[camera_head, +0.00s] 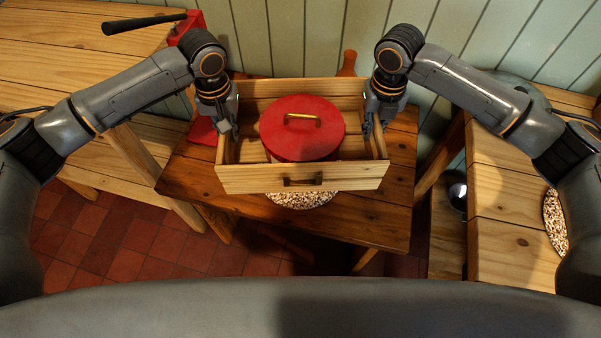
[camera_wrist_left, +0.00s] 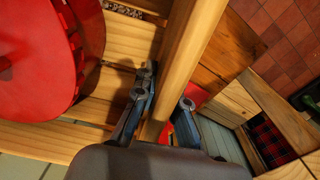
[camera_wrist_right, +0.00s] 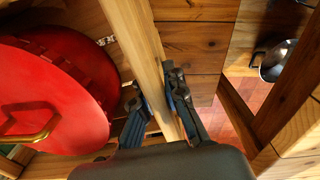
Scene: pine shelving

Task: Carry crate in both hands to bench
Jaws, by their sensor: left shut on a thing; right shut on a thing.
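The crate (camera_head: 240,180) is a pale pine box with a dark handle on its front board. It is over a dark wooden table (camera_head: 385,222); I cannot tell whether it touches it. A red lidded pot (camera_head: 300,138) with a brass handle sits inside the crate. My left gripper (camera_head: 229,128) is shut on the crate's left side wall, which also shows in the left wrist view (camera_wrist_left: 193,50). My right gripper (camera_head: 375,126) is shut on the right side wall, seen in the right wrist view (camera_wrist_right: 138,45). The fingers straddle the walls.
A speckled round mat (camera_head: 300,201) shows partly below the crate's front. A pale bench (camera_head: 60,60) stands left, another (camera_head: 510,240) right with a second speckled mat (camera_head: 554,222). A metal bowl-like utensil (camera_head: 457,196) is beside the right bench. A panelled wall closes the back.

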